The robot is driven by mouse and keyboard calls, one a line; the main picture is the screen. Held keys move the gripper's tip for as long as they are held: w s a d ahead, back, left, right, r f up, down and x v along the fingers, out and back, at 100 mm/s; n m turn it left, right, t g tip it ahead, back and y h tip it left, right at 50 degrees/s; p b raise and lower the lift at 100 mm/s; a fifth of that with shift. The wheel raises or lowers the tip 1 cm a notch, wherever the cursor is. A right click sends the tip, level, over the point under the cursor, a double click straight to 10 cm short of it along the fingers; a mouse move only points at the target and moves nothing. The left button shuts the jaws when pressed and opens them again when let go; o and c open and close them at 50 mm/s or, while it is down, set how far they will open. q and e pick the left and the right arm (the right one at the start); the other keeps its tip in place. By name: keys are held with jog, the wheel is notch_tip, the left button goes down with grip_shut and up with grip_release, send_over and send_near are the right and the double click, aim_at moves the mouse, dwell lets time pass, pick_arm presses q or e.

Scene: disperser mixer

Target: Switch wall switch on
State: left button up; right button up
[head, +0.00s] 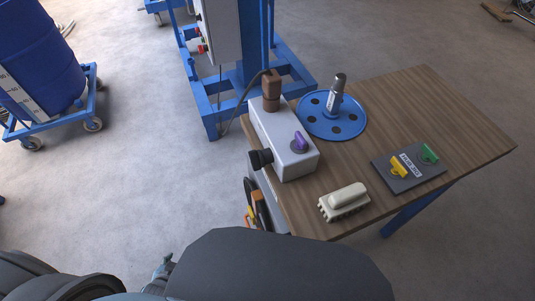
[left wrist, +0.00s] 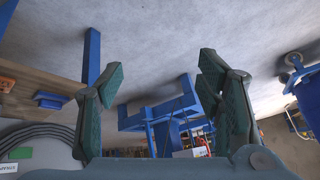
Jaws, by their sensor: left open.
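A grey switch box (head: 284,138) lies on the left edge of the wooden table, with a purple knob (head: 299,142) on top and a black knob (head: 260,158) on its side. A brown plug (head: 271,90) and cable join its far end. I cannot tell from its look whether this box is the wall switch. My left gripper (head: 163,268) shows only as a small part low in the head view, left of the table and apart from the box. In the left wrist view the left gripper (left wrist: 163,68) is open and empty, with green pads. My right gripper is out of view.
The wooden table (head: 440,101) carries a blue disc (head: 351,125), a brush (head: 345,201) and a dark plate (head: 408,170) with yellow and green knobs. A blue machine frame (head: 209,117) stands behind. A blue drum (head: 38,62) stands on a wheeled dolly. Floor left of the table is clear.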

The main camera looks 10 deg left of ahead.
aim_at(251, 160)
pick_arm(q)
jog(key=w+a+r+m+t+h+b, duration=0.25)
jog(key=w+r+t, duration=0.25)
jog(key=w+r, duration=0.4)
jog(key=w+a+r+m+t+h+b, duration=0.1)
jog(key=w+r+m+t+b, duration=0.2)
jog(key=w+r, duration=0.65)
jog(key=w+d+r+m+t+h+b, duration=0.3)
jog(key=w+d+r+m+h, duration=0.15)
jog(key=r+h, duration=0.35)
jog(key=s+d+r+m+g+h+b, duration=0.4)
jog(key=s+d+r+m+g+h, duration=0.5)
jog(key=m+g, duration=0.35)
jog(key=shift+m+t+h, duration=0.35)
jog(key=shift+t+h, duration=0.1)
jog(key=shift+h, duration=0.3)
jog(key=x, duration=0.5)
jog(key=r+x, duration=0.1)
jog(key=x, duration=0.4)
jog(key=w+p+x, duration=0.1)
jog(key=x, duration=0.4)
jog(key=shift+a+r, duration=0.2)
jog(key=shift+a, duration=0.25)
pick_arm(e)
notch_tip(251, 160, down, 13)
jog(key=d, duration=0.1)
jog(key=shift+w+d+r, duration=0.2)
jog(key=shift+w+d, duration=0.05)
pick_arm(q)
jog(key=c, duration=1.2)
